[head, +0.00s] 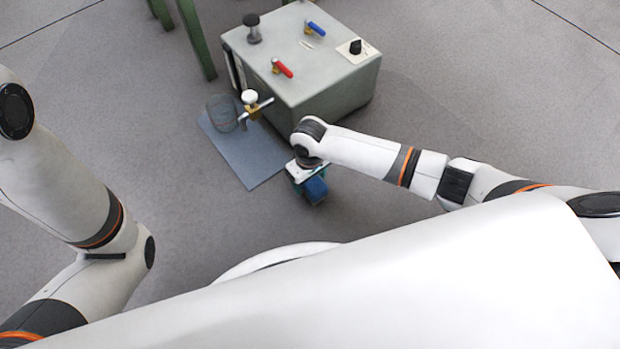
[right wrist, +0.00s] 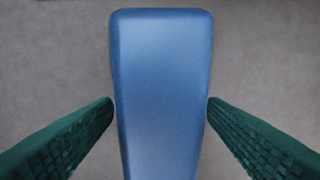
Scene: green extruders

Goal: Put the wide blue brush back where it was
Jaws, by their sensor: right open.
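The wide blue brush (head: 316,190) shows in the head view just below my right gripper (head: 300,177), near the mat's lower right corner. In the right wrist view a broad, smooth blue face of the brush (right wrist: 162,90) fills the middle, over grey floor. The green fingers of my right gripper (right wrist: 161,104) are open, one on each side of the blue part, close to its edges. I cannot tell whether they touch it. The brush's lower end is out of the wrist view, and bristles are not visible. My left gripper is not in view.
A grey-green box machine (head: 310,95) with red and blue valve handles and a black knob stands at the upper middle. A brass tap juts from its side over a blue-grey mat (head: 250,168), where a clear beaker (head: 221,112) stands. Green legs (head: 197,40) are behind. Floor to the right is clear.

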